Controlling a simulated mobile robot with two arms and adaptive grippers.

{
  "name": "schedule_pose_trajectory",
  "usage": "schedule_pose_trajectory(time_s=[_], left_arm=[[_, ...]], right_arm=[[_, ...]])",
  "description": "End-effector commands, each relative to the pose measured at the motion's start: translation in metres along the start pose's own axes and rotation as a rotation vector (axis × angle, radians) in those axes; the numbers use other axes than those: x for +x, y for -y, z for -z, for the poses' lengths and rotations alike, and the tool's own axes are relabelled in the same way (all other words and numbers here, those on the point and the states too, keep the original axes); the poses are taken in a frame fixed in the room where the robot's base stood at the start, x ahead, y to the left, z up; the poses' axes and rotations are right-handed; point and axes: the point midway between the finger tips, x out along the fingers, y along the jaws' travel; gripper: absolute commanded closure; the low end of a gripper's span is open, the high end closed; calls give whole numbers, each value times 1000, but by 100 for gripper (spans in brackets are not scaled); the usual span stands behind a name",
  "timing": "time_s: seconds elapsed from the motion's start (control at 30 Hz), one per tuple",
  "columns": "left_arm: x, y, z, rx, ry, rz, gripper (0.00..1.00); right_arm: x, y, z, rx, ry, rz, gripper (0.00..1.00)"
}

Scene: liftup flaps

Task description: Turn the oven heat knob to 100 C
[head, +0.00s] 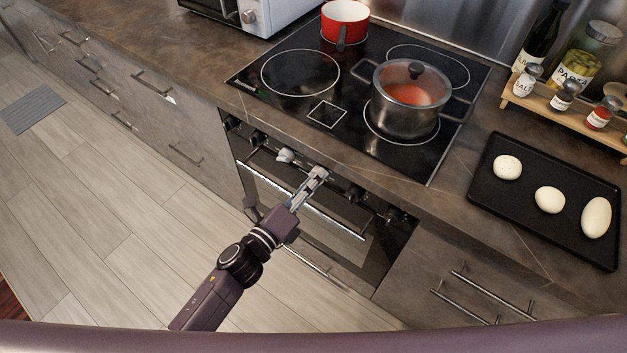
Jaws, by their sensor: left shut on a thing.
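The oven (284,207) is built into the counter front under the cooktop, with a row of knobs along its dark control panel. My left gripper (319,172) is at the middle of this panel, shut on an oven knob that its fingers mostly hide. A light-looking knob (285,155) shows just left of the fingers, and a dark knob (353,193) shows to the right. Another knob (391,214) sits near the right end. The knob markings are too small to read, so I cannot tell the heat setting. My right gripper is not in view.
The oven door handle (335,222) runs below the knobs, under my left gripper. On the cooktop (330,113) stand a steel pot (404,119) and a red pan (344,22). A black tray (490,193) with eggs lies to the right. The floor in front is clear.

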Motion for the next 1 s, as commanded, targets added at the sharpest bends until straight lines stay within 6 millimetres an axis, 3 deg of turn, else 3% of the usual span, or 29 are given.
schedule_pose_trajectory(time_s=[0.3, 0.33, 0.47, 0.77, 1.0], left_arm=[[0, -1, 1, -1, -1, -2, 98], [0, -1, 1, -1, -1, -2, 71], [0, -1, 1, -1, -1, -2, 56], [-2, 0, 0, -1, -1, -1, 56], [-30, -1, 2, -2, -3, -3, 56]], right_arm=[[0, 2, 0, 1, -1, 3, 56], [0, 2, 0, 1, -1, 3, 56], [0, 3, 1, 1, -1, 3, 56], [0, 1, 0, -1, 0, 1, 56], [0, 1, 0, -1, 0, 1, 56]])
